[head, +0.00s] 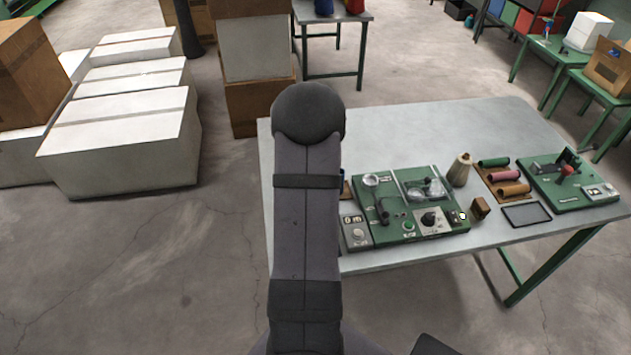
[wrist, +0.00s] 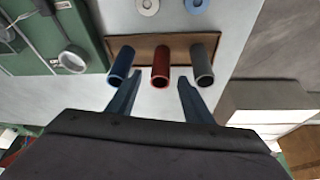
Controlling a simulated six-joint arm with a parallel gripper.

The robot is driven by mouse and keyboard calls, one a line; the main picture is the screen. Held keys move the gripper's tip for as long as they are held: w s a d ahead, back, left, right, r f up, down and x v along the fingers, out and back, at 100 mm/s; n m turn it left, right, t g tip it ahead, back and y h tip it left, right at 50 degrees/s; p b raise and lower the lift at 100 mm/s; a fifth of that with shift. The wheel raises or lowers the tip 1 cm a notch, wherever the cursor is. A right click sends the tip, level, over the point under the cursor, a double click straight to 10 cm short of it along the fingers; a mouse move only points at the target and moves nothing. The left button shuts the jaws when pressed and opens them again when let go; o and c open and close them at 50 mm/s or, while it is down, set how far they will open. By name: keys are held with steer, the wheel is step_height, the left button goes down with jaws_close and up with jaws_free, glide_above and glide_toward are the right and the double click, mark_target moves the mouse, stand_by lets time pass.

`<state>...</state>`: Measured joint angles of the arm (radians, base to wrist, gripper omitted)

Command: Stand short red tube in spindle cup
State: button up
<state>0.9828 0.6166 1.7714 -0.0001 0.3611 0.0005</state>
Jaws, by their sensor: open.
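In the wrist view a dark red tube (wrist: 160,62) lies on a brown wooden tray (wrist: 140,38), between a blue tube (wrist: 122,62) and a grey tube (wrist: 202,62). My gripper (wrist: 157,82) is open and empty, its two fingers apart on either side of the red tube's near end. I cannot tell whether they touch any tube. A round, pale-rimmed cup (wrist: 74,58), likely the spindle cup, is on the green board at left; it looks empty. In the head view my arm hides these tubes and my gripper; a similar round cup (head: 371,180) shows on the green board.
The green machine (head: 405,212) with knobs stands right of my arm on the grey table (head: 450,118). Two washers (wrist: 172,5) lie behind the tray.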

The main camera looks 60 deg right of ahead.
steer(key=shift+p+x, duration=0.35)
steer(key=shift+x, duration=1)
jaws_close()
step_height(320, 180, up, 10)
steer(key=b, duration=0.3)
steer(key=shift+f, duration=0.15)
steer(key=shift+s+d+r, duration=0.1)
steer(key=shift+r, duration=0.1)
steer(key=s+d+r+m+g, duration=0.3)
steer(key=s+d+m, duration=0.6)
steer(key=s+d, duration=0.3)
step_height(320, 180, down, 6)
steer(key=a+h+p, duration=0.1)
steer(key=shift+s+a+p, duration=0.15)
steer(key=shift+s+p, duration=0.15)
